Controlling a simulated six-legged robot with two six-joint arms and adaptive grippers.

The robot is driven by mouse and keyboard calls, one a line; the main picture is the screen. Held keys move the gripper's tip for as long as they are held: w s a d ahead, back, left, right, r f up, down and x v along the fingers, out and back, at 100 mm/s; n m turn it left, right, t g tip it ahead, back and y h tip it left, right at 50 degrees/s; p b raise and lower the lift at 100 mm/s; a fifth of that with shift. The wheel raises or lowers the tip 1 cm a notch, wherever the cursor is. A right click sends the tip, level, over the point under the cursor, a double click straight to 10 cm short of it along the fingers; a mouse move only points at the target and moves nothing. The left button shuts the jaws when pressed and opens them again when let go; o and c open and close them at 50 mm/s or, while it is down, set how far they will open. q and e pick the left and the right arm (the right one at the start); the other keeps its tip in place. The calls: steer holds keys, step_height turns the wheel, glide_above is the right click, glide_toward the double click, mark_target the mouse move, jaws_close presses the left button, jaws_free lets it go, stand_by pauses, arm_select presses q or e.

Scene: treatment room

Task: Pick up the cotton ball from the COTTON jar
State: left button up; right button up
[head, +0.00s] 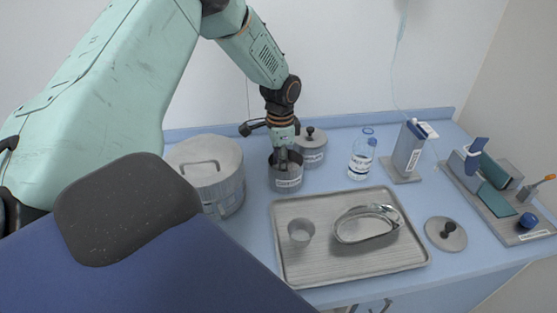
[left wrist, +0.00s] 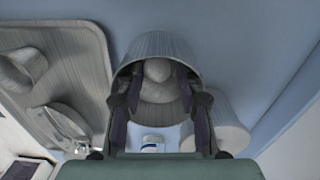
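The open metal jar (head: 287,183) stands on the blue counter behind the tray; its label is too small to read. My left gripper (head: 283,163) points down into the jar's mouth, and its fingertips are hidden by the wall in the head view. In the left wrist view the jar (left wrist: 158,45) surrounds the fingers of my left gripper (left wrist: 160,88). They are spread apart inside the rim. A pale round cotton ball (left wrist: 158,70) shows between the fingers, with more pale material beside it. Contact with the fingers cannot be made out. My right gripper is not in view.
A lidded jar (head: 312,153) stands close behind the open one, and a large drum (head: 222,190) stands left. The metal tray (head: 350,267) holds a cup (head: 301,232) and a shiny dish (head: 367,224). A loose lid (head: 432,236) lies right; a bottle (head: 360,160) stands behind.

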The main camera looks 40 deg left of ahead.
arm_select(q)
steer(key=shift+s+d+r, duration=0.1)
steer(key=shift+s, duration=0.25)
steer(key=shift+w+f, duration=0.2)
steer(key=shift+w, duration=0.1)
steer(key=c, duration=0.4)
steer(key=shift+s, duration=0.1)
steer(key=shift+s+r, duration=0.15)
steer(key=shift+c, duration=0.2)
steer(key=shift+r, duration=0.1)
